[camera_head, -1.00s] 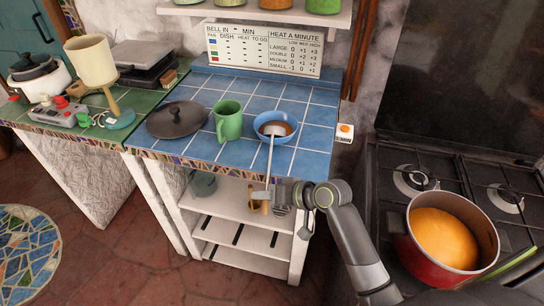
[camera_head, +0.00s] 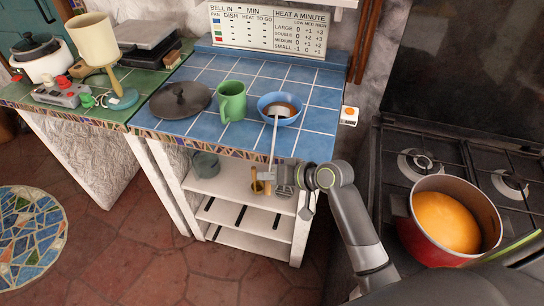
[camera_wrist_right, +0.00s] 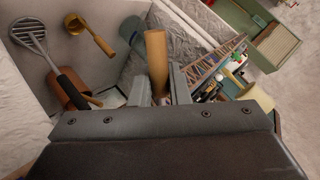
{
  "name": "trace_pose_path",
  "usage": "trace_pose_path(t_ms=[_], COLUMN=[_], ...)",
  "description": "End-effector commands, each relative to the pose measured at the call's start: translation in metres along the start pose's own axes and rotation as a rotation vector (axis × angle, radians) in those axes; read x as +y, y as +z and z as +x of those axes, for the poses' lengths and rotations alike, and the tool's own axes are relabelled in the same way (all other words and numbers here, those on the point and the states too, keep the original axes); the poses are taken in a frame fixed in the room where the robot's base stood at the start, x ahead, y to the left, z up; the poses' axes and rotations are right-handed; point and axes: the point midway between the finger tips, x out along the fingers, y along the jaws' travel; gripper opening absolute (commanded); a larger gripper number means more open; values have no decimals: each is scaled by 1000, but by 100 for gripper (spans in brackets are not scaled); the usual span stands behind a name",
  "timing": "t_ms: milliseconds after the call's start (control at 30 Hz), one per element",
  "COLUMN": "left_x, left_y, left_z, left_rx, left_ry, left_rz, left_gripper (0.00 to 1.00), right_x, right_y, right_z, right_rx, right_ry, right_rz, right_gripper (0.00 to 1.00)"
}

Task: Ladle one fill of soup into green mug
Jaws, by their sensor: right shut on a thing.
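The green mug (camera_head: 232,101) stands upright on the blue tiled counter. A blue bowl (camera_head: 263,106) with brown contents stands just right of it. A ladle (camera_head: 273,140) has its metal end in the bowl, and its long handle slants down over the counter's front edge. My right gripper (camera_head: 272,178) is shut on the ladle's handle, below and in front of the counter edge. In the right wrist view a wooden handle (camera_wrist_right: 156,55) stands between the fingers. The ladle's scoop is partly hidden in the bowl. My left gripper is not in view.
A dark lid (camera_head: 180,100) lies left of the mug. A red pot (camera_head: 425,248) with orange contents stands on the stove at right. Open white shelves (camera_head: 235,185) are under the counter. A slotted utensil (camera_wrist_right: 28,36) and a yellow scoop (camera_wrist_right: 76,22) show in the wrist view.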

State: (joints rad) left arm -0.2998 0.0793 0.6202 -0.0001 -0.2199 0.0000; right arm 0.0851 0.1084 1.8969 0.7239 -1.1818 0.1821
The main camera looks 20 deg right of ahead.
Motion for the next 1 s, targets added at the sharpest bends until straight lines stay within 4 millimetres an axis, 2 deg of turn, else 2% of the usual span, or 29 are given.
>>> trace_pose_path(t_ms=[433,767,867,1000], left_x=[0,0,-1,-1], left_y=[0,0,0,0], left_z=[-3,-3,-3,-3], left_rx=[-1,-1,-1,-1], left_ry=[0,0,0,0], left_rz=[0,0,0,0], left_gripper=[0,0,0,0], right_x=[-52,-66,-73,-87], right_y=[-46,-60,-72,-97], right_z=[-44,-56,-62,-79], right_rx=[5,14,44,120], right_ry=[-3,7,28,89], right_rz=[-7,4,25,87], right_gripper=[0,0,0,0])
